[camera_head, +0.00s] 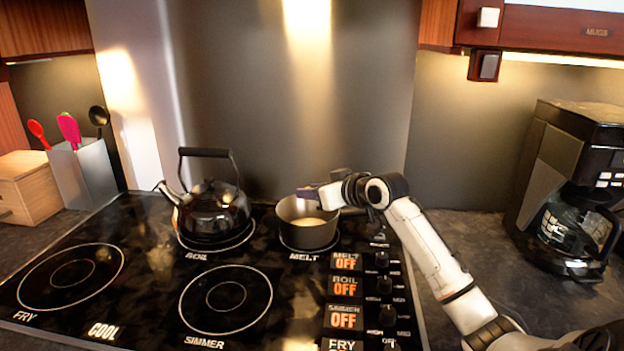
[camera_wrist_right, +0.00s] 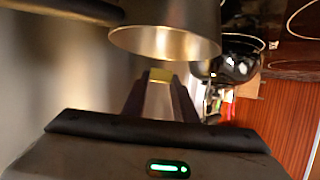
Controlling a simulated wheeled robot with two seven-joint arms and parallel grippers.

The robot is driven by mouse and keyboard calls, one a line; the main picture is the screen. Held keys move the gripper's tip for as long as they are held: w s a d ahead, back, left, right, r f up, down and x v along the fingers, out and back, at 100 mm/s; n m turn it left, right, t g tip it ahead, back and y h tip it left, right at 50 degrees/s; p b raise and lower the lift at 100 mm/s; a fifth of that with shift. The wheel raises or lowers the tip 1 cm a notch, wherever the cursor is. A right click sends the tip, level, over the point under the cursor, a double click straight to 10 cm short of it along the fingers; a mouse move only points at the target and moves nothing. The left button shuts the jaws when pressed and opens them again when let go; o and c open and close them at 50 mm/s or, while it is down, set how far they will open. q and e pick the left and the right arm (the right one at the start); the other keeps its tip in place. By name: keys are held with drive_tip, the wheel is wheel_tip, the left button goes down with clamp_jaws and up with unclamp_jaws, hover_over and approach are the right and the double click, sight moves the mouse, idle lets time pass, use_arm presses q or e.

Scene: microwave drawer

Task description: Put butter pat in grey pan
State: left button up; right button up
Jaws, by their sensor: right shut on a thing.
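The grey pan (camera_head: 306,232) stands on the MELT burner at the back of the stove. It also shows at the top of the right wrist view (camera_wrist_right: 175,18), with its open mouth towards my fingers. My right gripper (camera_head: 306,191) is above the pan's rim at the back. In the wrist view its fingers are shut on the butter pat (camera_wrist_right: 160,75), a small yellow block at the fingertips. The pat is apart from the pan wall. I cannot make out the pat in the head view. My left gripper is not in view.
A dark kettle (camera_head: 212,208) stands on the BOIL burner, left of the pan. The SIMMER (camera_head: 226,302) and FRY (camera_head: 70,278) burners are bare. Control knobs (camera_head: 383,285) lie below my right arm. A coffee maker (camera_head: 568,190) stands at the right, and a utensil holder (camera_head: 87,180) at the left.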

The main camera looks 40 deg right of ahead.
wheel_tip(320, 180, down, 4)
drive_tip(key=shift+f, duration=0.25)
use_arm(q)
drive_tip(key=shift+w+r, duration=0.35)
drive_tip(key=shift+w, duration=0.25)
use_arm(e)
drive_tip(key=shift+f, duration=0.35)
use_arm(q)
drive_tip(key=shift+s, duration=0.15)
use_arm(e)
drive_tip(key=o, duration=1.1)
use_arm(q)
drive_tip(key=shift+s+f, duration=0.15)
use_arm(e)
drive_tip(key=shift+r, duration=0.1)
wheel_tip(320, 180, up, 7)
drive_tip(key=shift+f, duration=0.1)
